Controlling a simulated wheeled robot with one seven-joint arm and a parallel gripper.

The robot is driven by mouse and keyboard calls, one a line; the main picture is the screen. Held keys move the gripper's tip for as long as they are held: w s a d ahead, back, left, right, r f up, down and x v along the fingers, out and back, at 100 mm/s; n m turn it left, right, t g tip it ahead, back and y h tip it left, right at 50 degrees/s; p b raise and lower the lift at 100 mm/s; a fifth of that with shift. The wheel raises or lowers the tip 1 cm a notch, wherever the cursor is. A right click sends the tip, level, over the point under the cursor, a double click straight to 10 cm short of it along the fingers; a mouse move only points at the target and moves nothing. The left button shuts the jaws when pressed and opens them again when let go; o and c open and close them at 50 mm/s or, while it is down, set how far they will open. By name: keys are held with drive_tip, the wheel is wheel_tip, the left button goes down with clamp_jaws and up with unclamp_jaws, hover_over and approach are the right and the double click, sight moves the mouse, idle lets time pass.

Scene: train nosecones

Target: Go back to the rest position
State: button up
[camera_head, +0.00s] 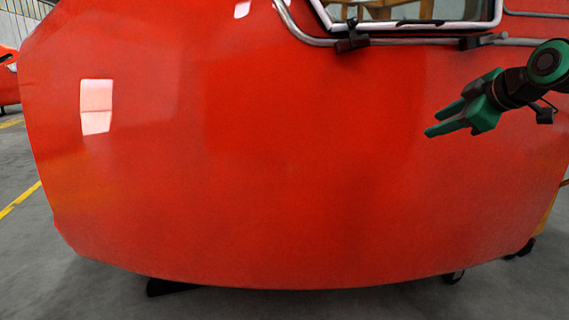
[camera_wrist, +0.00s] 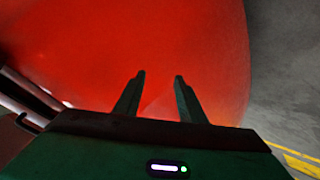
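My gripper (camera_head: 432,121) is at the right of the head view, with green fingers pointing left in front of a large red nosecone (camera_head: 290,170). In the wrist view my gripper (camera_wrist: 160,76) shows two dark fingers spread apart with nothing between them. The red nosecone (camera_wrist: 200,40) fills most of the wrist view beyond the fingertips. I cannot tell the exact distance between the fingertips and the red surface.
A window frame (camera_head: 410,25) and a grey rail (camera_head: 300,30) run along the nosecone's top. Another red body (camera_head: 8,80) stands at the far left. Grey floor (camera_head: 40,270) with a yellow line (camera_head: 20,199) is open at the left. A dark support (camera_head: 170,287) shows below the nosecone.

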drive_tip(key=s+d+f+m+g+h, duration=0.1)
drive_tip(key=s+f+m+g, duration=0.5)
drive_tip(key=s+f, duration=0.9)
drive_tip(key=s+d+f+m+g+h, duration=0.1)
drive_tip(key=s+d+f+m+g, duration=0.2)
drive_tip(key=s+f+m, duration=0.8)
drive_tip(key=s+f+g, duration=0.2)
drive_tip(key=s+f, duration=0.2)
drive_tip(key=s, duration=0.5)
drive_tip(key=shift+s+m+g, duration=0.2)
drive_tip(key=shift+m+g, duration=0.2)
drive_tip(key=shift+d, duration=0.1)
drive_tip(key=shift+w+f, duration=0.25)
drive_tip(key=shift+w, duration=0.4)
